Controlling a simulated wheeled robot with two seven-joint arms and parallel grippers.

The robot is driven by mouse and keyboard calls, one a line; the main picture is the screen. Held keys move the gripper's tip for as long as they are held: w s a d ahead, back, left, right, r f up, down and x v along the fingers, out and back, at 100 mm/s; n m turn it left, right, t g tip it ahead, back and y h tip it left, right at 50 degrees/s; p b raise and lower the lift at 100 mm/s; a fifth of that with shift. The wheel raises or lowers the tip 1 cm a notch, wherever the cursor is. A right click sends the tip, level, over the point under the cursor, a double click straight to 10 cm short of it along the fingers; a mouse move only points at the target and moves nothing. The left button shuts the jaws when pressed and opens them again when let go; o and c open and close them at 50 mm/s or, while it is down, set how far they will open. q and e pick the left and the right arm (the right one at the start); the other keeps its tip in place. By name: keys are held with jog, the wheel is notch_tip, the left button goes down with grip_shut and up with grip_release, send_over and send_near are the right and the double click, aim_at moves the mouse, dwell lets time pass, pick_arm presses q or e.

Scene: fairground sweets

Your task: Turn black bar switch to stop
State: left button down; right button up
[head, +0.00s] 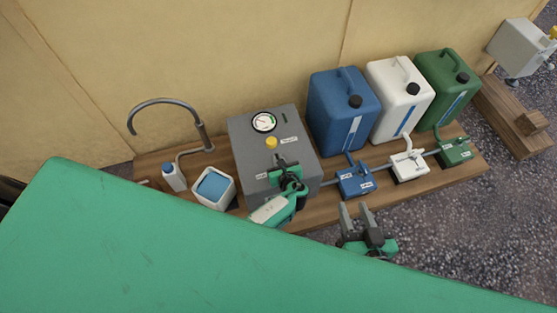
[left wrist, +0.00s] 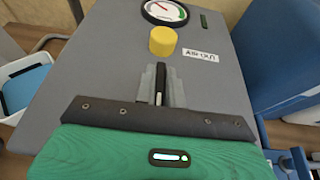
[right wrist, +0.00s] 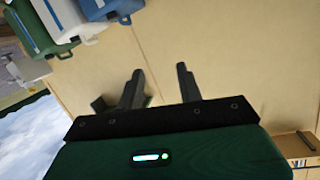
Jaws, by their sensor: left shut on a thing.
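The black bar switch (left wrist: 160,84) stands on the sloped face of the grey machine box (head: 243,133), below a yellow knob (left wrist: 163,41). My left gripper (left wrist: 161,88) is shut on it, one finger on each side, with the bar lying lengthwise between them. In the head view my left gripper (head: 281,163) covers the switch. No stop mark can be read in any view. My right gripper (head: 355,214) is open and empty, in front of the blue valve block and apart from it.
A round gauge (head: 263,122) sits above the yellow knob, with an "AIR OUT" label (left wrist: 200,55) beside it. Blue (head: 342,110), white (head: 400,98) and green (head: 447,88) canisters stand to the right, with valve blocks in front. A tap (head: 165,102) and square tub (head: 213,188) are left.

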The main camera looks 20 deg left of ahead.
pick_arm(q)
jog(key=shift+r, duration=0.1)
jog(key=c, duration=1.5)
grip_release()
